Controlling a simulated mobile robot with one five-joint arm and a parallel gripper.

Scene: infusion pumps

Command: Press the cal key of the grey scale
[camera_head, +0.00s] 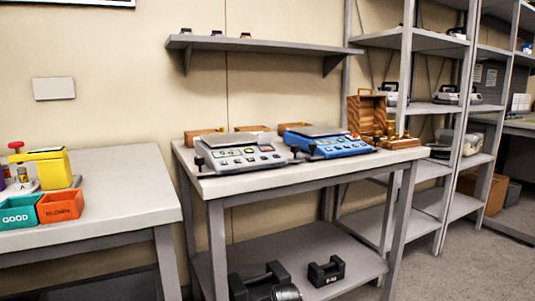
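The grey scale (242,158) sits on the left part of the middle table's top. It has a flat weighing plate (228,139) at the back and a sloped front panel with several small keys and a display. The key labels are too small to read, so I cannot tell which is the cal key. A blue scale (333,145) of similar shape stands just to its right. My gripper is not in view.
The middle table (290,178) also holds small wooden boxes (205,135) and an open wooden case (367,114) with brass weights. Dark weights (326,271) lie on its lower shelf. A left table (125,190) carries coloured bins (60,206). Grey floor (470,265) is clear at right.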

